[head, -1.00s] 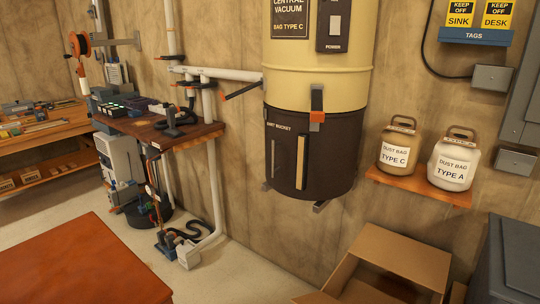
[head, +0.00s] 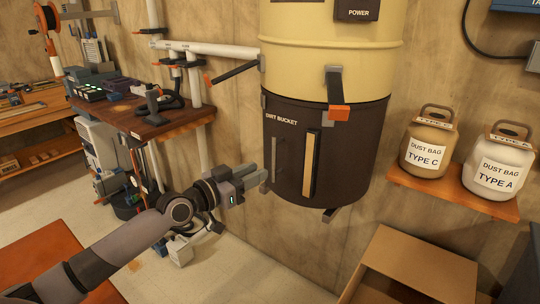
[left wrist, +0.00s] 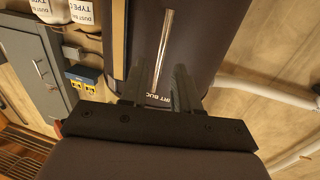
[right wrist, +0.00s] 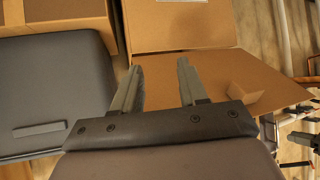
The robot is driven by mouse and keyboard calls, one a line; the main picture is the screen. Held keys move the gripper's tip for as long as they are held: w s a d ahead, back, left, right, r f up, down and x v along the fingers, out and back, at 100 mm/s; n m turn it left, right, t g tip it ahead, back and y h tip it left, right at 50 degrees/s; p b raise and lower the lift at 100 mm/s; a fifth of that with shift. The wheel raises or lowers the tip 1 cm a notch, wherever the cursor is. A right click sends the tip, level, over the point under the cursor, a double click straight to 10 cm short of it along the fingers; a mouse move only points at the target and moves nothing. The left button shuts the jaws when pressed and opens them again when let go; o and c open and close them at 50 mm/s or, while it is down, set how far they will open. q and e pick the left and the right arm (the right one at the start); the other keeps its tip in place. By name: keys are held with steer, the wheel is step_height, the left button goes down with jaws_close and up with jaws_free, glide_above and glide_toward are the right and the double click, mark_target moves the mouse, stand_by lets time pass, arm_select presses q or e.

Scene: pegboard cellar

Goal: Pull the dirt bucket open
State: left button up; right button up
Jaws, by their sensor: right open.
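The dirt bucket (head: 352,160) is the dark brown lower part of the cream central vacuum (head: 310,65). No gap shows at their seam. A vertical wooden handle (head: 312,165) and a thin grey strip (head: 275,160) are on the bucket's front. A grey latch with an orange tip (head: 338,105) crosses the seam. My left gripper (head: 262,178) is at the bucket's left side, left of the handle. In the left wrist view its open fingers (left wrist: 158,85) face the shiny strip (left wrist: 164,45); the handle (left wrist: 118,42) is outside them. My right gripper (right wrist: 156,68) is open and empty.
An open cardboard box (head: 410,265) stands below and right of the bucket. Two dust bag canisters sit on a wooden shelf (head: 440,193) at right. A dark orange-tipped lever (head: 235,72) sticks out left of the vacuum. A workbench (head: 175,122) stands left.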

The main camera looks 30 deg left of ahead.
mark_target(274, 161)
arm_select(q)
steer(key=shift+r+x, duration=0.15)
steer(key=shift+x, duration=1.65)
steer(key=shift+r+x, duration=0.1)
steer(key=shift+x, duration=1.7)
jaws_close()
